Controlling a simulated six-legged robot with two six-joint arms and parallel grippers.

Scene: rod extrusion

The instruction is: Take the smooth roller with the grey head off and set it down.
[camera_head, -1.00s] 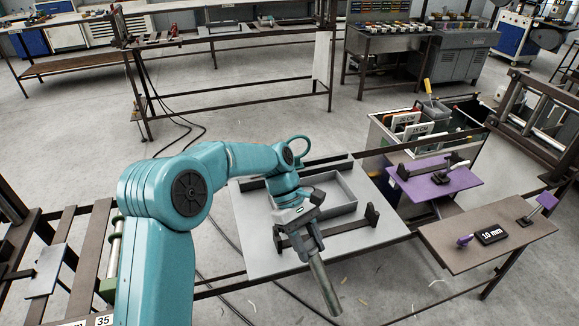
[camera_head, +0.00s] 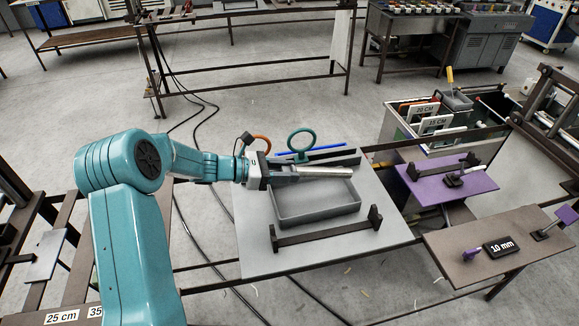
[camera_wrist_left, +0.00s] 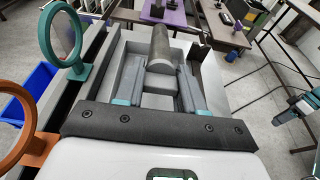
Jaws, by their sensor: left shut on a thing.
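My left gripper (camera_head: 281,173) is shut on a plain grey roller (camera_head: 325,172). The roller lies about level and points right in the head view, above the back part of the grey tray (camera_head: 317,221). In the left wrist view the roller (camera_wrist_left: 161,45) points away from me, with its near end between the two fingers (camera_wrist_left: 158,85). The fingers hide part of its head. A teal ring handle (camera_head: 302,157) and an orange ring handle (camera_head: 263,137) stand beside the gripper.
A dark bar rest (camera_head: 315,233) with raised ends lies in front of the tray on the grey board (camera_head: 380,180). A purple board (camera_head: 470,182) and a brown board marked 10 mm (camera_head: 450,248) stand to the right.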

